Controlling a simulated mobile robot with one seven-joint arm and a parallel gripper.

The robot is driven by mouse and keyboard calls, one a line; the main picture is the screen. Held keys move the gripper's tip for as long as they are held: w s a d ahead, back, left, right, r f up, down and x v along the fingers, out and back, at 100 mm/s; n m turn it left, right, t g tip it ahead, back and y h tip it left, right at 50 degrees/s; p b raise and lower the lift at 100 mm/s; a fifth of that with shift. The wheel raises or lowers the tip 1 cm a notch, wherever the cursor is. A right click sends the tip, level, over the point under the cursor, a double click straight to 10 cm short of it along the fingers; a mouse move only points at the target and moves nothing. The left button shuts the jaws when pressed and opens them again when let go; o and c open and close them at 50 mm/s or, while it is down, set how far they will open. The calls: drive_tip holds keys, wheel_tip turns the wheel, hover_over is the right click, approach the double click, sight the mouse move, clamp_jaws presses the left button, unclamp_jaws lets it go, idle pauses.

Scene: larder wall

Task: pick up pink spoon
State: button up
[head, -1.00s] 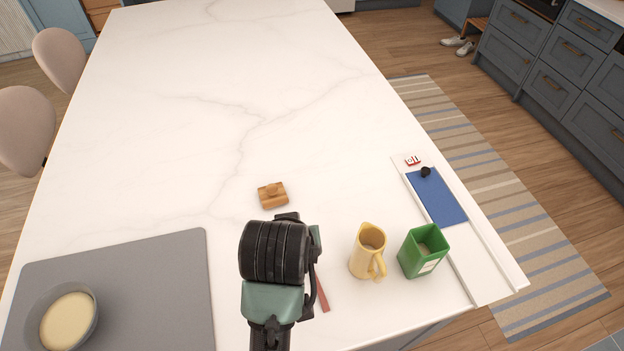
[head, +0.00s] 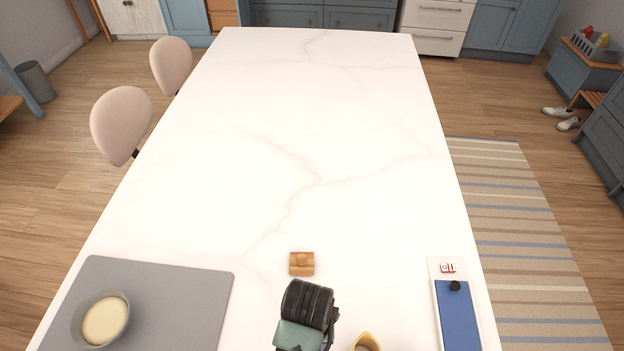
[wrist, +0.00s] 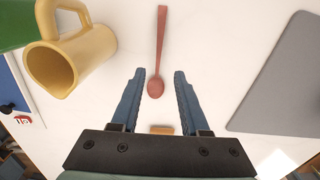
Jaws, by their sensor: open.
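The pink spoon (wrist: 159,55) lies on the white countertop in the wrist view, its handle pointing to the top and its bowl at the lower end. My gripper (wrist: 158,72) is open, with its two blue fingers apart. The spoon's bowl shows between the fingertips, and nothing is clasped. Whether the fingers are level with the spoon or above it, I cannot tell. In the head view my wrist (head: 306,312) is at the bottom middle, and the spoon is not visible there.
A yellow mug (wrist: 72,55) stands left of the spoon in the wrist view, with a green container (wrist: 20,25) beyond it. A grey mat (wrist: 285,85) lies to the right. A small wooden block (head: 301,264) sits ahead of my wrist. The far countertop (head: 320,120) is clear.

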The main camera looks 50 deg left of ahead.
drive_tip(key=shift+w+f, duration=0.3)
drive_tip(key=shift+f, duration=0.6)
drive_tip(key=shift+s+f+p, duration=0.2)
drive_tip(key=shift+f+p, duration=0.1)
drive_tip(key=shift+f, duration=0.15)
drive_tip(key=shift+w+a+f+p, duration=0.15)
drive_tip(key=shift+f+p, duration=0.2)
drive_tip(key=shift+f, duration=1.8)
clamp_jaws()
